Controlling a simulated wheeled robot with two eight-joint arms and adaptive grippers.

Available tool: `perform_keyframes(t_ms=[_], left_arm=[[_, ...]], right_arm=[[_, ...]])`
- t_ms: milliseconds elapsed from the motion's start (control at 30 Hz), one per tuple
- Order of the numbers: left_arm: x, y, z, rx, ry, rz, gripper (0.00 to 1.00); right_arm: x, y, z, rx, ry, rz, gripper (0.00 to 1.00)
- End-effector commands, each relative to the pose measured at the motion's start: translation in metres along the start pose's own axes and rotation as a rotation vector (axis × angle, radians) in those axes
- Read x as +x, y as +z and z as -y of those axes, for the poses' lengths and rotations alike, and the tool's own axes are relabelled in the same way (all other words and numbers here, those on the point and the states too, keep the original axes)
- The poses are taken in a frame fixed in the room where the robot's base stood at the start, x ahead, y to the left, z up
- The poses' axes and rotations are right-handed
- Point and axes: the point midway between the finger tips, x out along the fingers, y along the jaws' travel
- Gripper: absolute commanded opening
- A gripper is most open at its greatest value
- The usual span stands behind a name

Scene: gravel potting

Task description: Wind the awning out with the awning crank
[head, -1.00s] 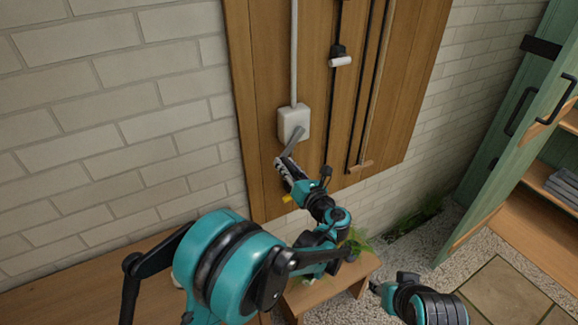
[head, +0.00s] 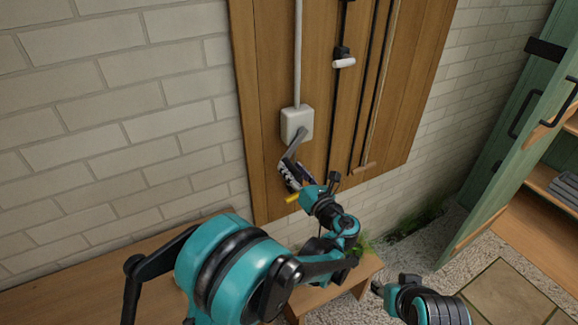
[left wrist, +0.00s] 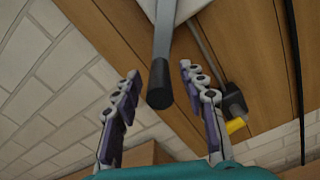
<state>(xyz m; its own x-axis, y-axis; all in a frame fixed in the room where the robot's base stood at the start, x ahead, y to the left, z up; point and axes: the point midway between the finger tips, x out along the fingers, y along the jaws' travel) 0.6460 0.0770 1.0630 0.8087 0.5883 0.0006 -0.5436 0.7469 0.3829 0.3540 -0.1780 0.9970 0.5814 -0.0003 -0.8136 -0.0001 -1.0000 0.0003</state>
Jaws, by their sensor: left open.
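The awning crank is a grey arm (head: 297,143) that slants down and left from a white box (head: 296,123) on a wooden wall panel. In the left wrist view the arm (left wrist: 163,40) ends in a dark round grip (left wrist: 160,86). My left gripper (head: 287,172) is open just below the crank. In the left wrist view, its two fingers (left wrist: 160,85) stand on either side of the grip, with gaps showing on both sides. My right gripper (head: 380,288) is low at the right, away from the panel; its fingers are too small to judge.
A black rail with a white-handled fitting (head: 343,62) and a long pole with a wooden end (head: 364,168) are to the right on the panel. A wooden bench (head: 100,270) lies at lower left. A green cabinet (head: 520,130) stands open at right, above gravel (head: 420,245).

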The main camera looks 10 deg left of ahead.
Motion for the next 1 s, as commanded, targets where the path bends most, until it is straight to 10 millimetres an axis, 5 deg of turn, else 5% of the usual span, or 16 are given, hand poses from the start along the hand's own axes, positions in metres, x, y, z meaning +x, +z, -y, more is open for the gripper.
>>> perform_keyframes(t_ms=[400, 800, 1000], left_arm=[[-0.084, 0.001, 0.001, 0.0, -0.002, 0.002, 0.42], [-0.096, 0.0, -0.001, 0.0, 0.001, 0.001, 0.42], [-0.089, 0.002, 0.002, -0.09, 0.015, -0.003, 0.0]], right_arm=[[0.0, 0.0, 0.0, 0.0, 0.0, 0.0, 0.4], [0.0, 0.0, 0.0, 0.0, 0.0, 0.0, 0.4], [-0.002, -0.001, 0.0, 0.0, 0.0, 0.0, 0.4]])
